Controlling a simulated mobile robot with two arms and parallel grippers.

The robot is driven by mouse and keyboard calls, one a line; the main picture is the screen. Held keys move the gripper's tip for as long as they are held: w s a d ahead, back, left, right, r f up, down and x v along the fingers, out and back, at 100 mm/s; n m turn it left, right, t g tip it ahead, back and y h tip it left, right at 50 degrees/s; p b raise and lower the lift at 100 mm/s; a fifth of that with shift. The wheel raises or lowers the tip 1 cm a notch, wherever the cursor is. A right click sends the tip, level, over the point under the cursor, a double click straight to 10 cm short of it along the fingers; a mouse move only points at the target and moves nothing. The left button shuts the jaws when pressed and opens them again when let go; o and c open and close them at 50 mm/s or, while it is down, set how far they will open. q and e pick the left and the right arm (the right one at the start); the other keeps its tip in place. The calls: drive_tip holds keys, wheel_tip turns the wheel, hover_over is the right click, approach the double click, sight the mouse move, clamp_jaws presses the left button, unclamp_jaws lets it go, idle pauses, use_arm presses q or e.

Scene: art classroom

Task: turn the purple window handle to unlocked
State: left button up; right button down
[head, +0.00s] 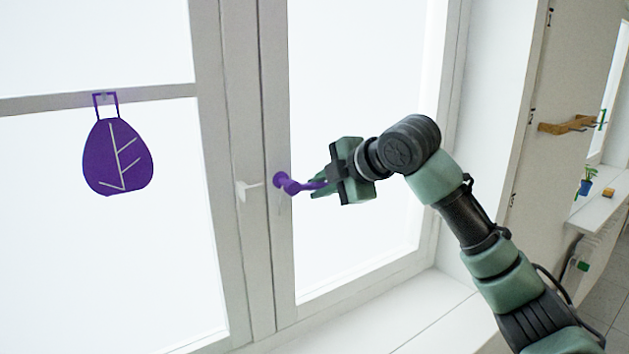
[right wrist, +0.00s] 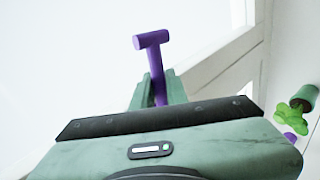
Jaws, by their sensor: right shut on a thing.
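The purple window handle (head: 291,186) sits on the window frame, its lever pointing right, roughly level, toward my gripper. In the right wrist view the handle (right wrist: 153,43) shows as a purple T shape, its lower part running down between the fingers. My right gripper (head: 320,186) is shut on the lever's free end. The fingers (right wrist: 158,92) show on both sides of the lever in the right wrist view, and they hide part of it. My left gripper is in neither view.
A purple leaf-shaped ornament (head: 118,157) hangs on the left pane. A white latch piece (head: 247,189) is just left of the handle. The white sill (head: 400,318) below is clear. A wooden rack (head: 567,125) is on the right wall. A green cylinder (right wrist: 304,98) shows in the right wrist view.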

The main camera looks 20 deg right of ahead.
drive_tip(key=shift+r+n+h+p, duration=0.4)
drive_tip(key=shift+r+h+p, duration=0.1)
drive_tip(key=shift+r+p, duration=0.15)
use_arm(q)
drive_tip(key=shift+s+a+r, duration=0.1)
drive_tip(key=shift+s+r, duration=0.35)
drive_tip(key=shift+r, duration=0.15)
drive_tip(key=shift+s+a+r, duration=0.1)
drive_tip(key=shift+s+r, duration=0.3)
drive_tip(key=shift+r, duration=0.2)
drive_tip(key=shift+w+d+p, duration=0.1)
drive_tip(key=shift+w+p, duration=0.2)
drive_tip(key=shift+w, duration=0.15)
use_arm(e)
drive_tip(key=shift+t, duration=0.3)
drive_tip(key=c, duration=1.4)
unclamp_jaws()
drive_tip(key=shift+s+d, duration=0.15)
drive_tip(key=shift+s, duration=0.1)
use_arm(q)
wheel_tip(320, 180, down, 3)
drive_tip(key=b, duration=0.3)
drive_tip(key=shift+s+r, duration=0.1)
use_arm(e)
drive_tip(key=v, duration=0.7)
drive_tip(key=shift+r, duration=0.25)
